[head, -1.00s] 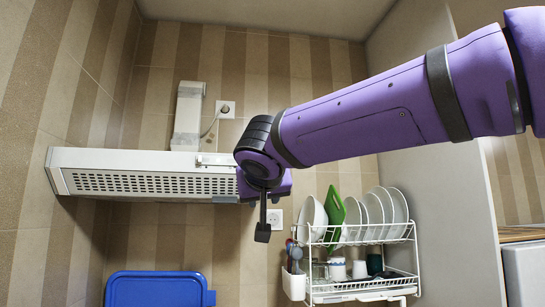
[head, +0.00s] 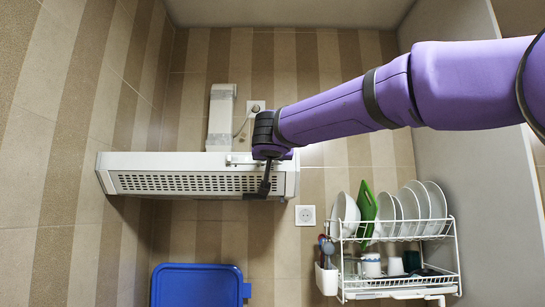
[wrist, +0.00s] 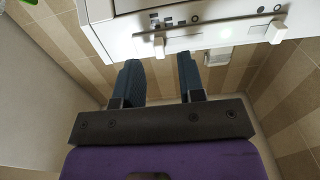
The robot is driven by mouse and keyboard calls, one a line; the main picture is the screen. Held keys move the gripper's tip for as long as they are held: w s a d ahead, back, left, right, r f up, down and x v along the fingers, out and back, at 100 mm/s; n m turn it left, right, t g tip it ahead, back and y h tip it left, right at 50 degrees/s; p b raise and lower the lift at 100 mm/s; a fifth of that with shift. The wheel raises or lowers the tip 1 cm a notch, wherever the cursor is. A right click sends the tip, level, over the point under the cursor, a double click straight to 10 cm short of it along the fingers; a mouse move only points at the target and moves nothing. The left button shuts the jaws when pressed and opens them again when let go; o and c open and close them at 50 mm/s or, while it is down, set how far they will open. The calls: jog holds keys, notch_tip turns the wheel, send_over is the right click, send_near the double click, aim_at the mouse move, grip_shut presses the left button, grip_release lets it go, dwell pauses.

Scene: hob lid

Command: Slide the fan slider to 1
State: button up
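The white range hood (head: 112,164) hangs on the tiled wall, and its front control panel also shows in the wrist view (wrist: 210,40). The panel carries two white slider knobs, one near the middle (wrist: 159,46) and one farther right (wrist: 277,32). I cannot tell from the markings which is the fan slider or which position is 1. My gripper (wrist: 158,64) is open and empty, its two dark fingers apart. The first knob lies just beyond the fingertips, roughly in line with the gap; contact is not visible. In the head view my gripper (head: 265,188) covers the hood's right part.
A white duct (head: 221,115) rises above the hood beside a wall socket. A dish rack (head: 400,237) with plates and a green board is at the lower right. A blue panel-like object (head: 197,286) is below the hood. Open space lies in front of the hood.

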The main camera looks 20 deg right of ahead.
jog(key=shift+x, duration=1.15)
grip_shut()
jog(key=a, duration=0.2)
jog(key=shift+w+a, duration=0.25)
jog(key=shift+w, duration=0.15)
grip_release()
